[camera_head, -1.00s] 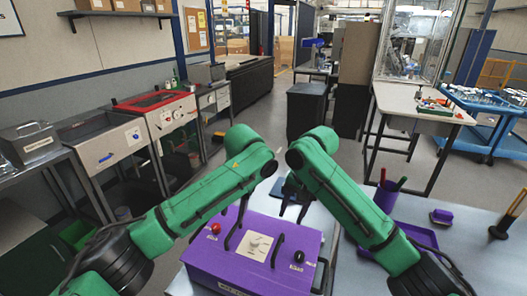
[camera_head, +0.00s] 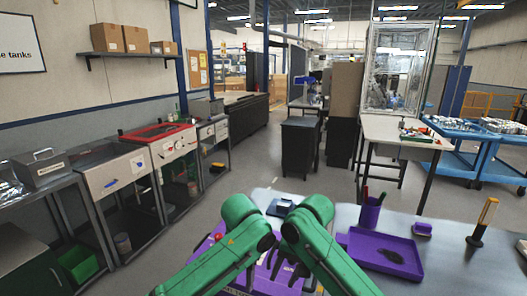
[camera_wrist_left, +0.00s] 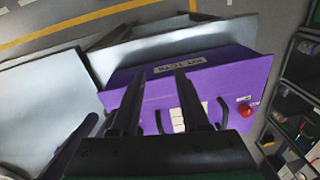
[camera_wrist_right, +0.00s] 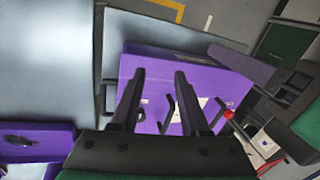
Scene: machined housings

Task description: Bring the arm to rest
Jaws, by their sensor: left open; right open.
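My left gripper (camera_wrist_left: 158,100) is open and empty in the left wrist view, above a purple box (camera_wrist_left: 205,72) with a label, black handles and a red knob. In the head view my green left arm hides most of this gripper. My right gripper (camera_wrist_right: 160,95) is open and empty in the right wrist view, also above the purple box (camera_wrist_right: 190,68). In the head view the dark fingers of my right gripper (camera_head: 283,262) show between the arms. The box (camera_head: 262,272) is largely hidden there behind both arms.
The grey table (camera_head: 460,262) holds a purple tray (camera_head: 380,254) with a dark part, a purple pen cup (camera_head: 370,212), a small purple block (camera_head: 422,229) and an upright orange-handled tool (camera_head: 482,222). A sink counter (camera_head: 110,175) stands at left. The aisle floor is open.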

